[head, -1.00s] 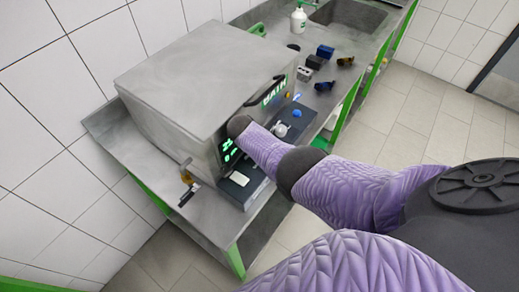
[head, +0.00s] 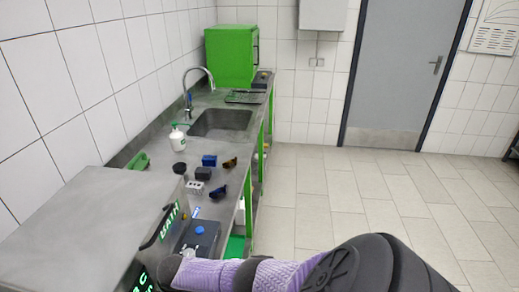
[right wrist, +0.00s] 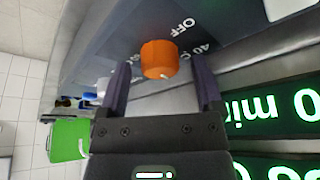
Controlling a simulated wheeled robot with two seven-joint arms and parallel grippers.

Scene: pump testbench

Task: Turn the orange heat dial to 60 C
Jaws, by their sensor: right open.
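The orange heat dial (right wrist: 158,58) shows in the right wrist view, on the dark panel with printed labels "OFF" (right wrist: 183,27) and "40". A small white mark shows at its lower edge. My right gripper (right wrist: 161,66) is open, one finger on each side of the dial, with visible gaps. Another label by the left-hand finger is partly hidden. Green displays (right wrist: 275,108) read upside down; one shows "0 min", the other is cut off. In the head view the bath (head: 85,225) is at the lower left; the dial and right gripper are hidden there. My left gripper is not in view.
A green cabinet (head: 230,58) stands at the far end. The tiled floor at right is clear.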

